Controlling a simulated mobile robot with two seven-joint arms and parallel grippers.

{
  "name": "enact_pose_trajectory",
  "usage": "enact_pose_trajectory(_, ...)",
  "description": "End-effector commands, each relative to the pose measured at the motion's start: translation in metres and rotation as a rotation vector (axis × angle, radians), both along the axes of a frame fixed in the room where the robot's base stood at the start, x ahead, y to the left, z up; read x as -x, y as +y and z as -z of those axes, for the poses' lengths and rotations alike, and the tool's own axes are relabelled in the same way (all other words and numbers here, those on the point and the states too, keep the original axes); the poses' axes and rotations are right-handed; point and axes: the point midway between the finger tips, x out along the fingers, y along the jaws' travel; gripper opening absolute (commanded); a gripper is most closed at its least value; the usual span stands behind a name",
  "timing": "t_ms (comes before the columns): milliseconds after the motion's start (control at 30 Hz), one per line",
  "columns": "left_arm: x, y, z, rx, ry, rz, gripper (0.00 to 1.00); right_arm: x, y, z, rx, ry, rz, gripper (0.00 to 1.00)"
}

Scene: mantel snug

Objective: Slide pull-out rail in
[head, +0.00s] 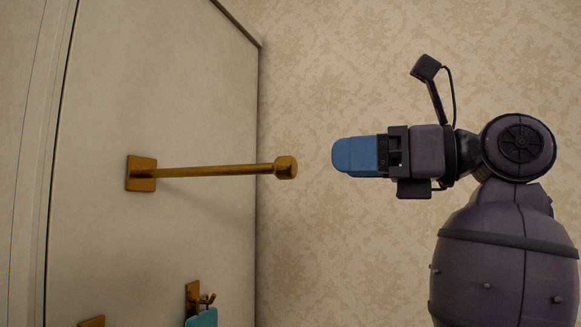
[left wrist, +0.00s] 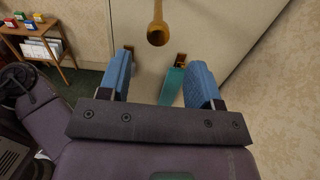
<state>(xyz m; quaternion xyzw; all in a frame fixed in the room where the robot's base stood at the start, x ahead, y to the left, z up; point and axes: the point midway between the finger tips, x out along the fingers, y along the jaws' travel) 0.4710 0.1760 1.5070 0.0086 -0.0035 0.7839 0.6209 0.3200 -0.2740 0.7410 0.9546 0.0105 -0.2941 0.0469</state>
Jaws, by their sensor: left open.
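The brass pull-out rail (head: 215,171) sticks out far from its square mounting plate (head: 141,173) on a pale upright panel, with a faceted knob (head: 286,168) at its free end. In the left wrist view the knob (left wrist: 158,34) shows beyond and above the space between the fingertips. My left gripper (head: 340,156), with blue fingers, is to the right of the knob, pointing at it with a clear gap and not touching. In the left wrist view its two fingers (left wrist: 160,75) stand apart with nothing held. My right gripper is not in view.
A brass hook (head: 200,300) with a teal item (head: 202,318) hangs below the rail on the panel; the teal item also shows in the left wrist view (left wrist: 172,84). A patterned wall (head: 340,60) lies behind. A wooden side table (left wrist: 40,35) stands far left.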

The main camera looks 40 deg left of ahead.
Motion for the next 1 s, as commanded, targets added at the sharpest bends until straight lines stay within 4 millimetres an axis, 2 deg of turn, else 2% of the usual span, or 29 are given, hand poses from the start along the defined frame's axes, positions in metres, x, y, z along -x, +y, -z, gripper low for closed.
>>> enact_pose_trajectory(133,0.002,0.005,0.004,0.022,-0.011,-0.005,0.58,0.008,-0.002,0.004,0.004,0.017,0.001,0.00)
enact_pose_trajectory(267,0.005,0.019,0.003,0.020,-0.012,-0.005,0.58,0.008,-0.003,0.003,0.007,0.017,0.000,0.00)
enact_pose_trajectory(700,0.022,0.087,0.003,0.017,-0.011,-0.007,0.58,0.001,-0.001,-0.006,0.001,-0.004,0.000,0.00)
enact_pose_trajectory(1000,0.026,0.105,0.003,0.016,-0.010,-0.005,0.58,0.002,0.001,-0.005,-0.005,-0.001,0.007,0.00)
